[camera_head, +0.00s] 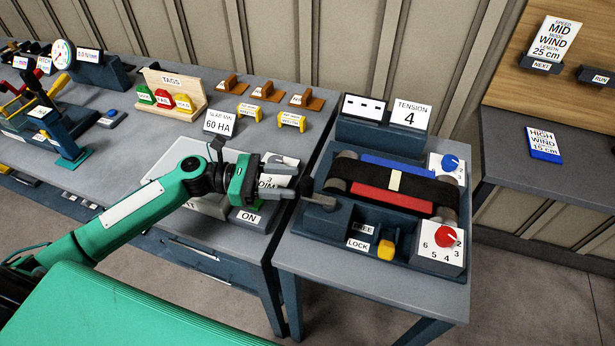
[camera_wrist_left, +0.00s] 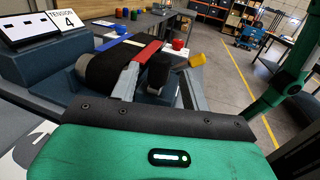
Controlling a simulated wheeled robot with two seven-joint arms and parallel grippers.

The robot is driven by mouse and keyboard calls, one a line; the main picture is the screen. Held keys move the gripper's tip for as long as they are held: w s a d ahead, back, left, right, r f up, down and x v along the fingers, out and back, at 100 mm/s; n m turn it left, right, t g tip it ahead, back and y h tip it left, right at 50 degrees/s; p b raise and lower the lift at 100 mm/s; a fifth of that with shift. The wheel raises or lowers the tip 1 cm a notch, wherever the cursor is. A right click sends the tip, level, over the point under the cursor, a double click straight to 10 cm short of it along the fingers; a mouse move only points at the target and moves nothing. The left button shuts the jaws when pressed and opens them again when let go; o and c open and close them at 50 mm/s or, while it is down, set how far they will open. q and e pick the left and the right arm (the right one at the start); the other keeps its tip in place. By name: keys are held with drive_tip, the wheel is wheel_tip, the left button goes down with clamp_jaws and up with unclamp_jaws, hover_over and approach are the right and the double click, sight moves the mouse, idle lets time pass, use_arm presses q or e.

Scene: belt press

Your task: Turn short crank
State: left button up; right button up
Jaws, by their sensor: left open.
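The short crank (camera_head: 320,202) sits at the left front of the belt press (camera_head: 340,226), with a dark upright knob (camera_head: 306,187) at its left end. My left gripper (camera_head: 293,180) reaches in from the left, its fingers open and pointing right at the knob. In the left wrist view the dark knob (camera_wrist_left: 158,72) stands between the two grey fingers of my left gripper (camera_wrist_left: 160,84), with gaps visible beside it. Whether a finger touches it I cannot tell. The tension card (camera_head: 409,115) reads 4. My right gripper is in neither view.
A black belt with red (camera_head: 390,199) and blue bars lies behind the crank. A yellow lock knob (camera_head: 386,249) sits beside the LOCK label. A red dial (camera_head: 446,236) and blue dial (camera_head: 450,162) stand at the right. A scale reading 60 HA (camera_head: 219,123) is left.

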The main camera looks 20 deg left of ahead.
sight(307, 183)
use_arm(q)
drive_tip(key=p+x, duration=0.1)
drive_tip(key=x, duration=0.4)
drive_tip(key=c, duration=1)
